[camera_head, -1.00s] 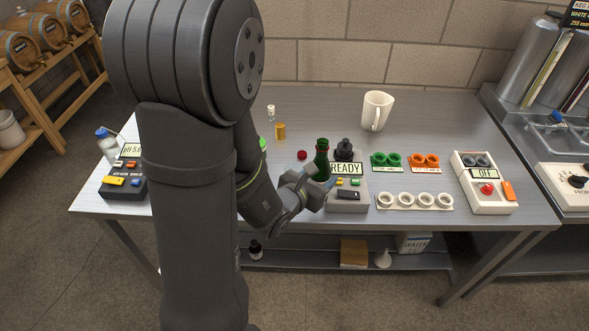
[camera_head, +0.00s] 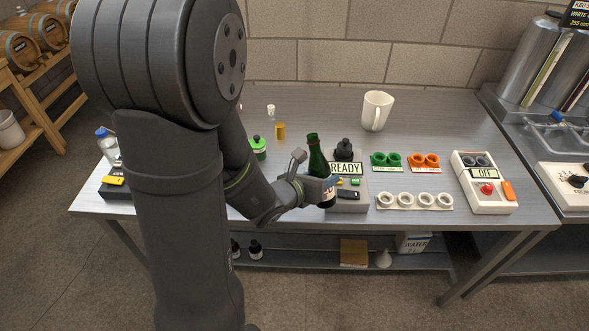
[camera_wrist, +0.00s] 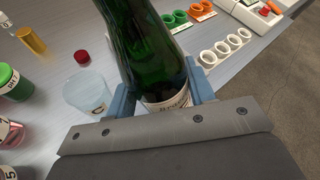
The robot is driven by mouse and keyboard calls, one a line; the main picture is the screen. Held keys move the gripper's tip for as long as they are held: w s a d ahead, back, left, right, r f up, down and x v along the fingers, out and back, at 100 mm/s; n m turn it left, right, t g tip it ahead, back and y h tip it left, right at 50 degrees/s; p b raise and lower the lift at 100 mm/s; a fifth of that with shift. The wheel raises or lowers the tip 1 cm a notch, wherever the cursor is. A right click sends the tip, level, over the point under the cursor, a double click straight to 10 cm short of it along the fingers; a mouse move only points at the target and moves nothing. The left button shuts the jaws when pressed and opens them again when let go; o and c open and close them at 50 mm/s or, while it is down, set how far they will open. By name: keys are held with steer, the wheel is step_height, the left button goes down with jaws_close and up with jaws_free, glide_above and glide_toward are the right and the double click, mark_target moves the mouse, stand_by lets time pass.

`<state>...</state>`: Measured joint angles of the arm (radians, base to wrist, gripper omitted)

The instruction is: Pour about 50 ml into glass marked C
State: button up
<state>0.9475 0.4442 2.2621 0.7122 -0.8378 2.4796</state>
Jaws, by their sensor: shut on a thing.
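My gripper (camera_head: 325,188) is shut on a green glass bottle (camera_head: 317,160) with a pale label, in front of the READY device. The bottle leans slightly in the head view. In the wrist view the bottle (camera_wrist: 150,50) sits between the blue fingertips (camera_wrist: 165,100), its open end out of frame. A clear, empty-looking glass (camera_wrist: 87,92) stands left of the bottle in the wrist view, apart from it. In the head view that glass is hidden.
A READY device (camera_head: 348,192) stands beside the bottle. A red cap (camera_wrist: 82,57) lies behind the clear glass. A green-lidded jar (camera_head: 258,148), an amber vial (camera_head: 280,131) and a white mug (camera_head: 376,110) stand farther back. White rings (camera_head: 414,200) lie right. The table's back middle is clear.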

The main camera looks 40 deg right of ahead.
steer(key=shift+w+f+n+g, duration=0.1)
steer(key=shift+f+n+g, duration=0.1)
steer(key=shift+n+g, duration=0.65)
steer(key=shift+s+f+n+g, duration=0.2)
steer(key=shift+f+n, duration=0.25)
steer(key=shift+f, duration=0.05)
steer(key=shift+s+f+n+g, duration=0.15)
steer(key=shift+f+n, duration=0.25)
steer(key=shift+f, duration=0.05)
steer(key=shift+s+f+n+g, duration=0.35)
steer(key=shift+s+n+g, duration=0.15)
steer(key=shift+n, duration=0.1)
steer(key=shift+s+r+n+g, duration=0.4)
steer(key=shift+r+n+g, duration=0.1)
steer(key=shift+n, duration=0.1)
steer(key=shift+s+a+f+n+g, duration=0.15)
steer(key=shift+f+n, duration=0.15)
steer(key=shift+f, duration=0.15)
steer(key=shift+s+d+f+n+g, duration=0.1)
steer(key=shift+f+n+g, duration=0.05)
steer(key=shift+f+n, duration=0.2)
steer(key=shift+w+r+n+g, duration=0.1)
steer(key=shift+w+n+g, duration=0.15)
steer(key=shift+g, duration=0.05)
steer(key=shift+w, duration=0.1)
steer(key=shift+r+n+g, duration=0.3)
steer(key=shift+r+n, duration=0.15)
steer(key=shift+n, duration=0.05)
